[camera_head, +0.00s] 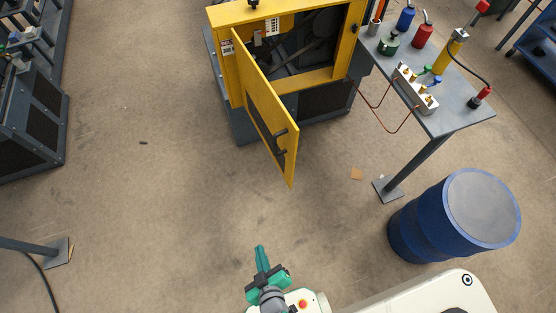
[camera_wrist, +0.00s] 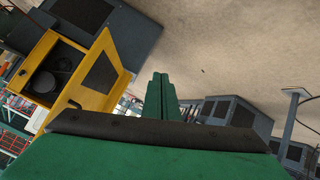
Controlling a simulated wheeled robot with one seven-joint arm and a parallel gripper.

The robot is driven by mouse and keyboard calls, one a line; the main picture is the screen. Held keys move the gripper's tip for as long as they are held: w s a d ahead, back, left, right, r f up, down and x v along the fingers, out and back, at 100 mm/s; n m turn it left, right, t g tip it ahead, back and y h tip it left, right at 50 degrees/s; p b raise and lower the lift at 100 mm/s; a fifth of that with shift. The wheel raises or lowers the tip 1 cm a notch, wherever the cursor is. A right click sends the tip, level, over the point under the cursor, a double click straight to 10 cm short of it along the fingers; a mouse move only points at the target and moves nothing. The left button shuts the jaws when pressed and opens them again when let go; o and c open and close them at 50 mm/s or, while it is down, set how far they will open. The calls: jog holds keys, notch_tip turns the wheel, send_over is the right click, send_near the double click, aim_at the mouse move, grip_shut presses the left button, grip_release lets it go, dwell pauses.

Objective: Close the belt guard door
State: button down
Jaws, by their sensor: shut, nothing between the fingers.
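The yellow belt guard door (camera_head: 257,100) stands open, swung out from the front of the yellow guard housing (camera_head: 226,18). It is hinged at the left of the opening, and its free edge points toward the bottom of the head view. A dark handle (camera_head: 280,141) sits near that free edge. The door also shows in the wrist view (camera_wrist: 88,93), left of my gripper. My gripper (camera_head: 261,252) is shut and empty, below the door in the head view and clearly apart from it. Its closed green fingers show in the wrist view (camera_wrist: 160,90).
A grey table (camera_head: 455,118) with oil cans, a manifold and pump stands right of the housing. A blue drum (camera_head: 425,228) stands at lower right. Dark machinery (camera_head: 30,120) is at left. The floor between my gripper and the door is clear.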

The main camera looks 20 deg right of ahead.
jog(key=w+d+f+n+g+h, duration=0.25)
jog(key=w+f, duration=0.35)
jog(key=f, duration=0.3)
jog(key=m+g+h, duration=0.6)
jog(key=h, duration=0.9)
send_near(289, 158)
jog(key=shift+n, duration=0.25)
jog(key=d, duration=0.4)
jog(key=w+d, duration=0.1)
jog(key=d, duration=0.1)
jog(key=shift+d+f, duration=0.15)
jog(key=shift+f, duration=0.05)
